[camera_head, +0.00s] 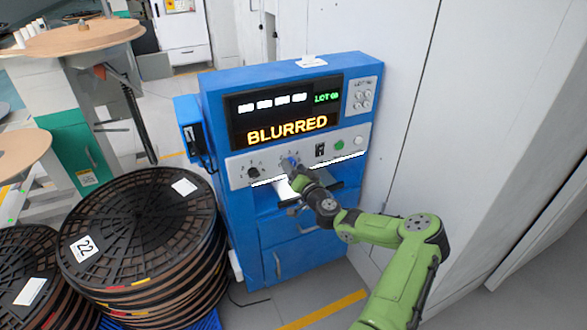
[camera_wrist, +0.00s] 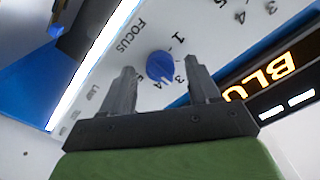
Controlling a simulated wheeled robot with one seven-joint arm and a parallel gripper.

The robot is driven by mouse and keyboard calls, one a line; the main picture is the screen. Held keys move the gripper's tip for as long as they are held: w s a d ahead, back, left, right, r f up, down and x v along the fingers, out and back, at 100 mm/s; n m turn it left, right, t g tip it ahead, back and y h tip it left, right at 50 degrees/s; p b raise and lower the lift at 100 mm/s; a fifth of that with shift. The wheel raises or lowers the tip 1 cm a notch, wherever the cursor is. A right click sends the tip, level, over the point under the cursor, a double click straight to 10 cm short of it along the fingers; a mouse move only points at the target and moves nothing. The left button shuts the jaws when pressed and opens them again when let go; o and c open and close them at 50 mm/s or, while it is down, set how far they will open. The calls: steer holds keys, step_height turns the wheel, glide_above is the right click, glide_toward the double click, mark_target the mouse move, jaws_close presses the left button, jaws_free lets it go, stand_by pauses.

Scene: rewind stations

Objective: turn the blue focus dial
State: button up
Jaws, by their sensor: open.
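The blue focus dial (camera_wrist: 160,65) sits on the white control panel, with the word FOCUS and printed numbers around it in the wrist view. In the head view the dial (camera_head: 291,160) shows just beyond my gripper. My gripper (camera_wrist: 162,82) is open, with one finger on each side of the dial in the wrist view. I cannot tell whether the fingers touch it. The blue machine's screen (camera_head: 287,129) reads BLURRED in orange and LOT 08 in green.
A black dial (camera_head: 253,173) is left of the blue one. Stacked black reels (camera_head: 140,230) stand at left. A white wall (camera_head: 420,90) is close on the right.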

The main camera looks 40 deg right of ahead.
steer(key=shift+w+d, duration=0.15)
steer(key=shift+w, duration=0.35)
steer(key=c, duration=1)
steer(key=shift+c, duration=0.2)
steer(key=shift+m, duration=0.4)
steer(key=m+p, duration=0.2)
steer(key=m, duration=0.2)
steer(key=shift+r+m, duration=0.1)
steer(key=shift+m, duration=0.2)
steer(key=m+p, duration=0.2)
steer(key=m, duration=0.2)
steer(key=shift+m, duration=0.3)
